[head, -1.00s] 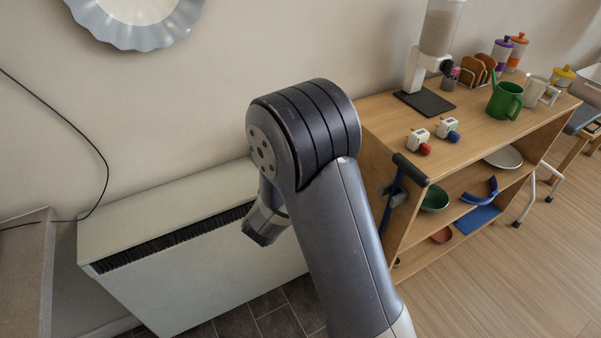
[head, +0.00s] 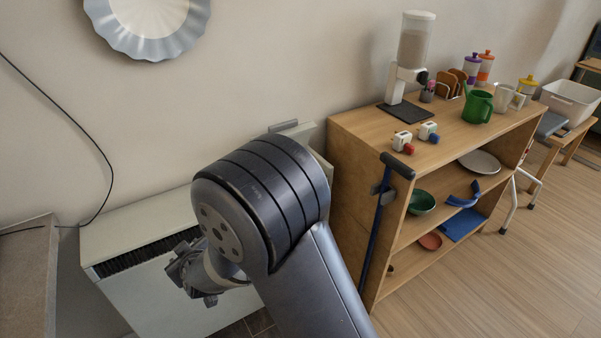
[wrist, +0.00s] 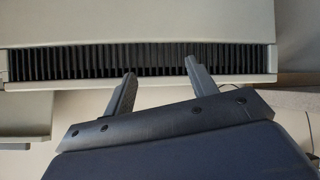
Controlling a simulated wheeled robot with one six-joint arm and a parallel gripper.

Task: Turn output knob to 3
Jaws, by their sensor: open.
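The white heater (head: 135,220) stands against the wall at the lower left of the head view, with a dark slotted grille along its front. The heater also fills the top of the wrist view (wrist: 130,27), its grille running across. I cannot make out the output knob or its numbers in either view. My arm hides much of the heater's middle and right part. My gripper (wrist: 160,68) is open and empty, its two fingers apart in front of the grille; whether they touch it is unclear. In the head view it shows partly, in front of the heater.
A wooden shelf unit (head: 353,150) stands right of the heater, with a dispenser (head: 414,45), a green watering can (head: 477,106) and cups on top. A blue stick with a black handle (head: 397,166) leans at its near side. A counter (head: 28,270) is at the left.

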